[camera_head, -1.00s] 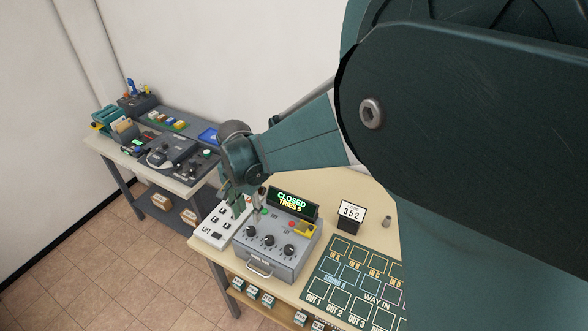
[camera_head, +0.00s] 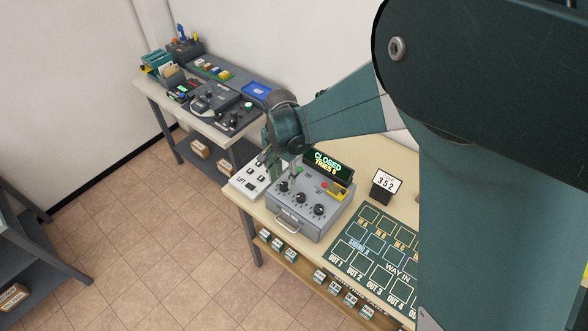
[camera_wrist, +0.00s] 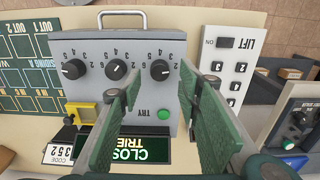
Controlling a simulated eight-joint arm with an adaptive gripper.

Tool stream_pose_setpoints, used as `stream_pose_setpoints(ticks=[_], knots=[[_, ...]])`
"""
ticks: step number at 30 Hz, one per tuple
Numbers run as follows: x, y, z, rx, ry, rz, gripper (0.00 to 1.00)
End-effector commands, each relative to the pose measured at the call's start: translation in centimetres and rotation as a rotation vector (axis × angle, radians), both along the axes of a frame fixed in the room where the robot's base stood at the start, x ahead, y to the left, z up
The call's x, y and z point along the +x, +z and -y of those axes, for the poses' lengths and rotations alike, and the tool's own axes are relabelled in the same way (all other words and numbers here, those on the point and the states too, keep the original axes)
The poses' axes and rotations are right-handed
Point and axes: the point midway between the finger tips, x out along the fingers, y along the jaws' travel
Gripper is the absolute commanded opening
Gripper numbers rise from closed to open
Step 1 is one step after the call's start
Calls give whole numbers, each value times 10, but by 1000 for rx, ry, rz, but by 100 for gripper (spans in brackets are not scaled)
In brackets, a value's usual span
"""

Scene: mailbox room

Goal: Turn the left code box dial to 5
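The grey code box (camera_head: 312,223) stands on the near table with three black dials. Its left dial (camera_head: 284,186) is at the box's left end. The wrist view shows the box turned around, so the left dial (camera_wrist: 160,70) is on the right of the row there. My gripper (camera_head: 279,165) is above the box's back left part. In the wrist view my gripper (camera_wrist: 158,88) is open and empty, its green fingers apart. The dial shows between and beyond the fingertips, with no contact visible. The dial's exact pointer reading is too small to tell.
The lit display (camera_head: 327,166) reads CLOSED. A green TRY button (camera_wrist: 163,115) shows between the fingers. The lift panel (camera_head: 250,180) is close on the left, the 352 code card (camera_head: 385,184) on the right. A yellow part (camera_wrist: 82,112) is on the box top.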

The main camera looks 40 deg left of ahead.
Motion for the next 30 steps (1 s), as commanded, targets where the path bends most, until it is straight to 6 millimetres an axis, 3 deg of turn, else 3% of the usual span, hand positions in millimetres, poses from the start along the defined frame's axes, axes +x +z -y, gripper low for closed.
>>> stream_pose_setpoints(ticks=[9,22,28,30], knots=[[0,-28,0,0,0,0,34],[0,-33,0,0,0,0,34],[0,-33,0,0,0,0,9],[0,-33,0,0,0,0,7]])
